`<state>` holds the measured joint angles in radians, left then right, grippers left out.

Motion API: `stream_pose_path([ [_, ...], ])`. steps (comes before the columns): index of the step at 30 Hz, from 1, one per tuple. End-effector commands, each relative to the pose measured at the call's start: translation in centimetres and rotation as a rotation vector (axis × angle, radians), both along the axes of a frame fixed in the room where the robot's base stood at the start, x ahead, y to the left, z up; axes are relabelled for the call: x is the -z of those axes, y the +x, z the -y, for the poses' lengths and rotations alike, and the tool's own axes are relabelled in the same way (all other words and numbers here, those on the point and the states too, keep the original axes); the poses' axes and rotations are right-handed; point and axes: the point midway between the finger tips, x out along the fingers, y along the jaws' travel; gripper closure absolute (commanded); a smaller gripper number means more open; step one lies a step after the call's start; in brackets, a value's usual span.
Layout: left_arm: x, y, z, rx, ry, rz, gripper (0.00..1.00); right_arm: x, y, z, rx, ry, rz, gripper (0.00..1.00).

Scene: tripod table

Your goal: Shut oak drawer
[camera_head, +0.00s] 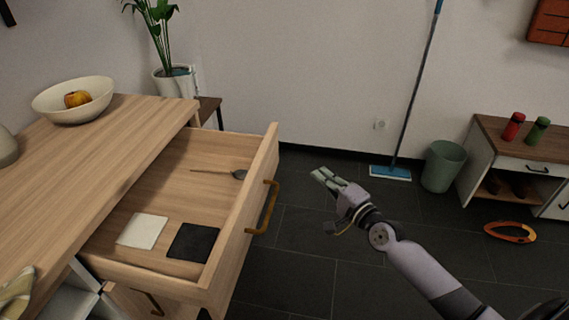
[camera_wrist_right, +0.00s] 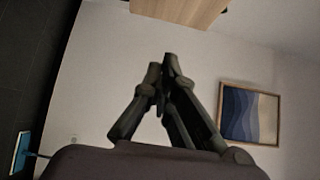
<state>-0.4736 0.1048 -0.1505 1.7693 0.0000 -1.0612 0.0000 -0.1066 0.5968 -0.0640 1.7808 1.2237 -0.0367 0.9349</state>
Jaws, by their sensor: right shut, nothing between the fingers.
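The oak drawer (camera_head: 240,222) is pulled well out of the oak cabinet (camera_head: 95,150) in the head view. Its brass-coloured handle (camera_head: 264,207) is on the front panel, facing right. Inside lie a spoon (camera_head: 225,172), a white square (camera_head: 143,231) and a black square (camera_head: 193,242). My right gripper (camera_head: 322,174) is shut and empty, to the right of the drawer front and apart from the handle. Its closed fingers also show in the wrist view (camera_wrist_right: 165,75), where a wooden edge (camera_wrist_right: 180,10) appears at the top. My left gripper is not in view.
A bowl with fruit (camera_head: 74,100) stands on the cabinet top. A potted plant (camera_head: 172,82) is behind. Dark floor lies free between.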

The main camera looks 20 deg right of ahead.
Motion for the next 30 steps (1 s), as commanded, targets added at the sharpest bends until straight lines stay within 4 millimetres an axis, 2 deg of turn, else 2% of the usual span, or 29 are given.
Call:
stream_pose_path([
  [8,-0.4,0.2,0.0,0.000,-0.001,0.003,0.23,-0.1,4.8,-1.0,0.001,0.000,0.002,1.00],
  [15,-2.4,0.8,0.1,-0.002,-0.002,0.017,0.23,0.0,9.2,-1.8,0.000,-0.002,0.000,1.00],
  [22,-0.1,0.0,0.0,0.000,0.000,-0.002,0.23,-0.1,10.7,-4.3,0.000,-0.001,-0.002,1.00],
  [30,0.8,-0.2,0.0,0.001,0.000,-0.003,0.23,0.1,11.3,-5.1,0.000,-0.004,-0.002,1.00],
])
